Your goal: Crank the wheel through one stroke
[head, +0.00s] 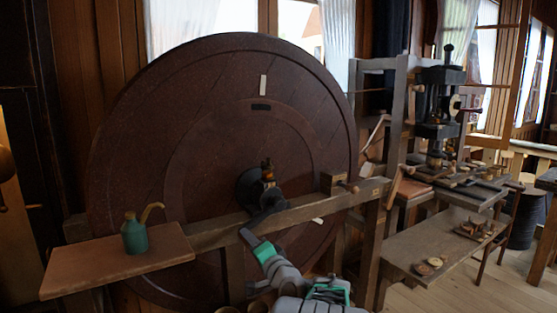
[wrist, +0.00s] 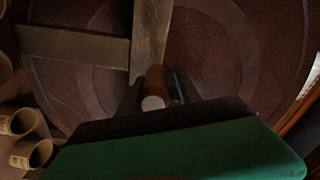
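The big dark red-brown wheel (head: 215,110) stands upright behind a wooden frame, with a dark hub and crank (head: 250,188) at its middle. My gripper (head: 247,236) is low in front of the wheel, just below the hub. In the wrist view, a brown wooden handle (wrist: 153,84) with a pale round end lies between the two dark fingers of my gripper (wrist: 155,94). The fingers appear closed against its sides. In the head view the handle's grip is hidden by my gripper.
A wooden beam (head: 330,202) crosses in front of the wheel. A shelf (head: 85,272) at left carries a green oil can (head: 134,235). A bench (head: 445,240) and a dark press (head: 440,105) stand at right. Cardboard-coloured tubes (wrist: 32,152) show at lower left in the wrist view.

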